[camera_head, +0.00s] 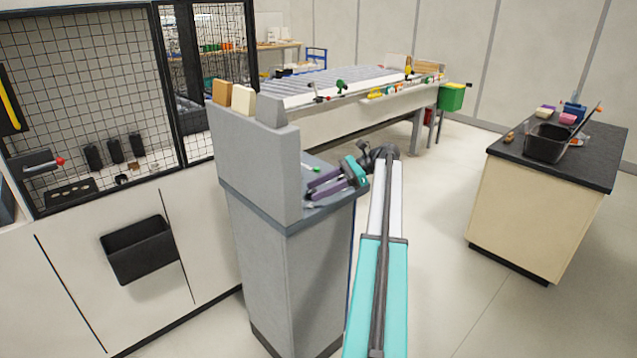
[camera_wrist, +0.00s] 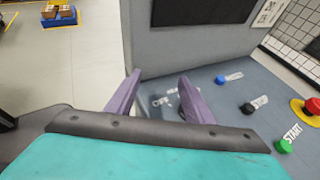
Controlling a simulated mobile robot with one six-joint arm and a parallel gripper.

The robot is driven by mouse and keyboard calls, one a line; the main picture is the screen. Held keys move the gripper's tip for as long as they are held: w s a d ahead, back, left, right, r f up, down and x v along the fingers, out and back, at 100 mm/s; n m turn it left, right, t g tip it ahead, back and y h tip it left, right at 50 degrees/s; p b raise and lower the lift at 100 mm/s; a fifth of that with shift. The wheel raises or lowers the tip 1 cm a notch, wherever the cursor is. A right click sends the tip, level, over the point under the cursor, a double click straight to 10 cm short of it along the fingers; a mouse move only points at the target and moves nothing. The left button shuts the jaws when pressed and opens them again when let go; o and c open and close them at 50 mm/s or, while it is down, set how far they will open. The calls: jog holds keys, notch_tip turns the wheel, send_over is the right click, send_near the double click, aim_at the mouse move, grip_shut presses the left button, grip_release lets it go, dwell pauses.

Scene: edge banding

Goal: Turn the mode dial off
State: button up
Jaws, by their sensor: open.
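The grey control console (camera_head: 262,262) stands in the middle of the head view, with its sloped panel top (camera_wrist: 222,122) filling the right of the wrist view. On the panel are a blue knob (camera_wrist: 220,79), a black knob (camera_wrist: 246,108), a green START button (camera_wrist: 284,146) and a red mushroom button (camera_wrist: 313,105) on yellow. A small silvery control (camera_wrist: 165,98) shows between my fingers. I cannot read which one is the mode dial. My gripper (camera_wrist: 159,76) is open, its purple fingers over the panel's left part; it also shows in the head view (camera_head: 307,192).
The console's upright back (camera_head: 262,160) rises beside the panel. A mesh-fronted cabinet (camera_head: 85,85) with a black bin (camera_head: 140,248) stands left. A long machine bed (camera_head: 345,80) lies behind. A dark-topped bench (camera_head: 590,160) stands right, with free floor between.

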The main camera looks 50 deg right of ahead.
jog(key=s+a+p, duration=0.6)
jog(key=s+p, duration=0.1)
jog(key=shift+r, duration=0.45)
jog(key=shift+a+f, duration=0.1)
jog(key=shift+f, duration=0.05)
dwell(0.4)
